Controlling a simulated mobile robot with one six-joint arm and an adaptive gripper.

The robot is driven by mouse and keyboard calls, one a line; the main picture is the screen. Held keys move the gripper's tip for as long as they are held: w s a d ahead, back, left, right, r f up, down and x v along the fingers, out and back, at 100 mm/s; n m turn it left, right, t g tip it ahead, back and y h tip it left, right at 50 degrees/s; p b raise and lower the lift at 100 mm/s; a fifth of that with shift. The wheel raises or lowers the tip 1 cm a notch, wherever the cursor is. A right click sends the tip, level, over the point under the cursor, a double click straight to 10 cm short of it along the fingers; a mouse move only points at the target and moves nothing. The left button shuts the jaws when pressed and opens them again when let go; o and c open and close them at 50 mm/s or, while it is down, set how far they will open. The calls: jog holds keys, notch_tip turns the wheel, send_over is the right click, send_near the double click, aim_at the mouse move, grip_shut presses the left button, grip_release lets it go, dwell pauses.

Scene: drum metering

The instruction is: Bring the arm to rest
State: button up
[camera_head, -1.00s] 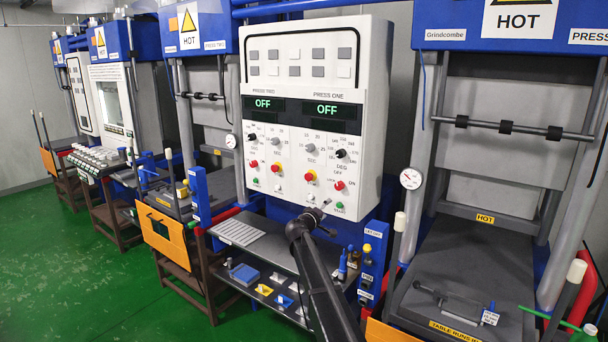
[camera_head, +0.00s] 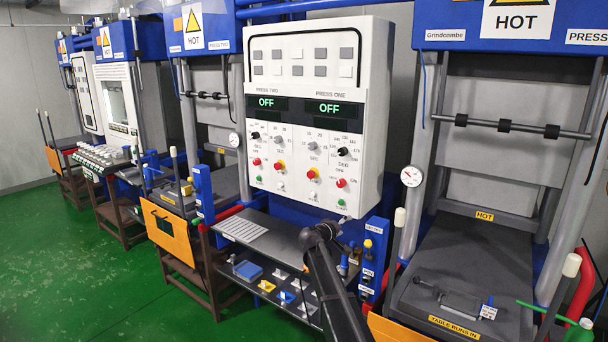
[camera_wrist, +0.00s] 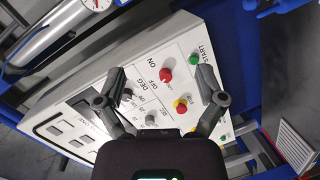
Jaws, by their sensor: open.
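My arm (camera_head: 335,285) rises from the bottom of the head view in front of the control panel (camera_head: 300,60). Its end is close to the panel's lower right part, and my gripper is mostly hidden there behind the wrist. In the wrist view my gripper (camera_wrist: 162,82) is open, its two fingers wide apart with nothing between them. Beyond the fingers is the panel face, with a red knob (camera_wrist: 166,74), a red-and-yellow button (camera_wrist: 180,105) and a green START button (camera_wrist: 194,59). I cannot tell how far the fingertips are from the panel.
Both panel displays (camera_head: 267,103) read OFF. A shelf (camera_head: 270,240) with small coloured items lies below the panel. Press one, with its grey table (camera_head: 440,270), stands at right; press two, with an orange front (camera_head: 165,232), at left. Green floor (camera_head: 80,270) is clear at left.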

jog(key=s+d+f+m+g+y, duration=0.25)
jog(key=s+f, duration=0.25)
jog(key=s, duration=0.6)
jog(key=s+d+f+m+g+y, duration=0.15)
jog(key=s+f+g, duration=0.25)
jog(key=s, duration=0.7)
jog(key=s+d+f+m+g+y, duration=0.1)
jog(key=s+d+f+g+y, duration=0.3)
jog(key=s, duration=0.7)
jog(key=s+a+f+y, duration=0.1)
jog(key=s+a, duration=0.1)
jog(key=s, duration=0.4)
jog(key=s+a+f+g+y, duration=0.1)
jog(key=s+a+y, duration=0.1)
jog(key=s, duration=0.4)
jog(key=shift+s+a, duration=0.2)
jog(key=shift+a, duration=0.6)
